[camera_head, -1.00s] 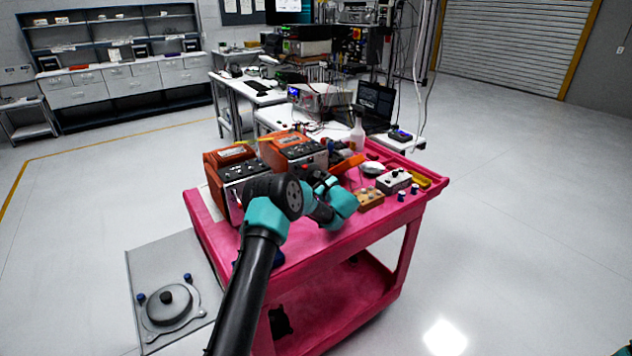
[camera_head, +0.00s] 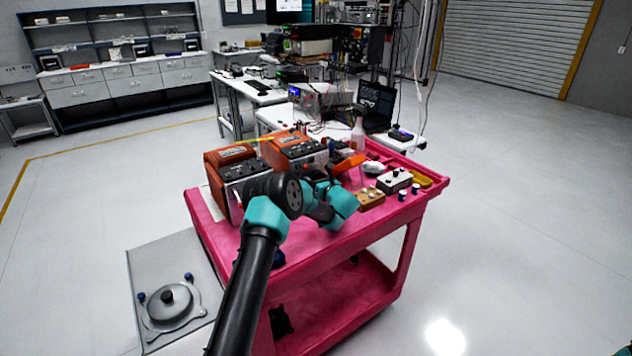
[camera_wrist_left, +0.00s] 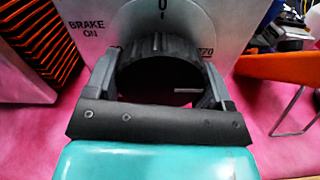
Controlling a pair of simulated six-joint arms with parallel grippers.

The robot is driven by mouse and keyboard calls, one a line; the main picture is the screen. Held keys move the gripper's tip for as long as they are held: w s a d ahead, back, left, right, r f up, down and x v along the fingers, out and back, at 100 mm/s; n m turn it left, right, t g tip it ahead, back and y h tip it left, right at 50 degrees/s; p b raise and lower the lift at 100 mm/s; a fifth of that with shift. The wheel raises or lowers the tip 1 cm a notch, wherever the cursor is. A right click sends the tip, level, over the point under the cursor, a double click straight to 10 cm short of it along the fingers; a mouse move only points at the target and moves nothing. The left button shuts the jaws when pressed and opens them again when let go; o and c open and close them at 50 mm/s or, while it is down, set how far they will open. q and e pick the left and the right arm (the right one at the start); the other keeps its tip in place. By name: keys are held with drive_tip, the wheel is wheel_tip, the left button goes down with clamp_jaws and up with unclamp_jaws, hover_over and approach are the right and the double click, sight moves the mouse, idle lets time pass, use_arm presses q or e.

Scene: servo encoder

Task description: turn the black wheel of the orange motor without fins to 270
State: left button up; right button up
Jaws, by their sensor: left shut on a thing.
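Two orange motors stand side by side on the pink cart, a left one (camera_head: 231,155) and a right one (camera_head: 291,143). My left gripper (camera_head: 322,176) is at the front of the right motor, partly hidden by my own wrist. In the left wrist view, its fingers (camera_wrist_left: 158,85) are shut on either side of a black ribbed wheel (camera_wrist_left: 158,50). The wheel sits on a grey plate (camera_wrist_left: 215,25) marked "BRAKE ON", "0" at the top and "70" showing at the right. A short pale line on the wheel lies level, right of centre.
Orange fins (camera_wrist_left: 38,35) stand close on the left in the wrist view, and an orange panel (camera_wrist_left: 280,68) on the right. The pink cart (camera_head: 310,250) also holds a wooden block (camera_head: 370,198), a grey box with knobs (camera_head: 395,181) and a spray bottle (camera_head: 358,135).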

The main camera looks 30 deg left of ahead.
use_arm(q)
drive_tip(key=o, duration=0.9)
drive_tip(key=v, duration=1.7)
drive_tip(key=shift+d, duration=0.25)
